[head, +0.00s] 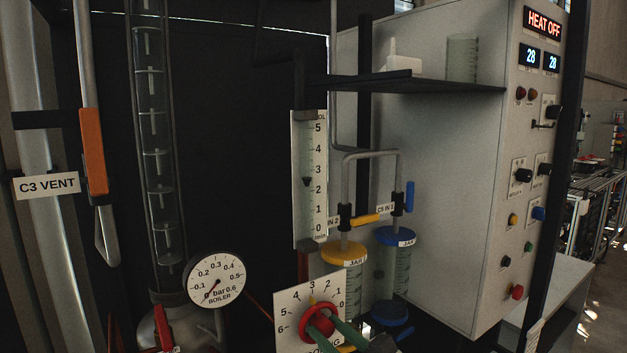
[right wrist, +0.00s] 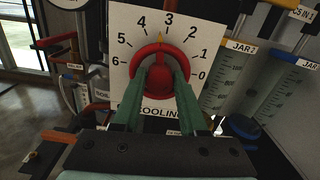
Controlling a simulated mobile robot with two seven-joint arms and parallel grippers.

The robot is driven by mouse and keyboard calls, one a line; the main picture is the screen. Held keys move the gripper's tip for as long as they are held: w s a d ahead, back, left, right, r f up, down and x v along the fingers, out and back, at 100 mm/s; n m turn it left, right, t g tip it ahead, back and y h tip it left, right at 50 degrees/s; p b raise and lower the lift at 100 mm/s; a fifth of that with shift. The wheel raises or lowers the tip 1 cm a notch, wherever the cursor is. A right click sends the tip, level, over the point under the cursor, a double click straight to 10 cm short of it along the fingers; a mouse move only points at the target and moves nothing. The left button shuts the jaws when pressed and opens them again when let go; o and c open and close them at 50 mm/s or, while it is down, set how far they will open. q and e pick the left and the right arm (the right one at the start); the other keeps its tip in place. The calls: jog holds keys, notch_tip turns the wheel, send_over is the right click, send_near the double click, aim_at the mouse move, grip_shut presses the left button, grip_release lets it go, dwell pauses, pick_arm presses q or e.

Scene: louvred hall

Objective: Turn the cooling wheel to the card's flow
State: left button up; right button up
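The red cooling wheel (head: 306,320) sits on a white dial plate (head: 290,299) numbered 0 to 6, at the bottom of the head view. I cannot make out the card. My left gripper is not in view.
Blue and yellow lidded jars (head: 391,265) (head: 343,280) stand behind the wheel. A boiler gauge (head: 216,279) and glass column (head: 155,150) are at left. A grey cabinet (head: 440,180) reading HEAT OFF is at right, beside a dark shelf (head: 430,86).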

jog(key=shift+o, duration=0.8)
jog(key=shift+w+r, duration=0.15)
jog(key=shift+r, duration=0.25)
jog(key=shift+o, duration=0.4)
jog(key=shift+s+d+f+p, duration=0.15)
jog(key=shift+s+f+p, duration=0.15)
jog(key=shift+p, duration=0.2)
jog(key=v, duration=0.5)
jog(key=shift+f, duration=0.25)
jog(key=shift+s+d, duration=0.1)
jog(key=b+v, duration=0.3)
jog(key=v, duration=0.9)
jog(key=shift+d, duration=0.15)
jog(key=shift+r, duration=0.15)
jog(key=shift+c, duration=0.6)
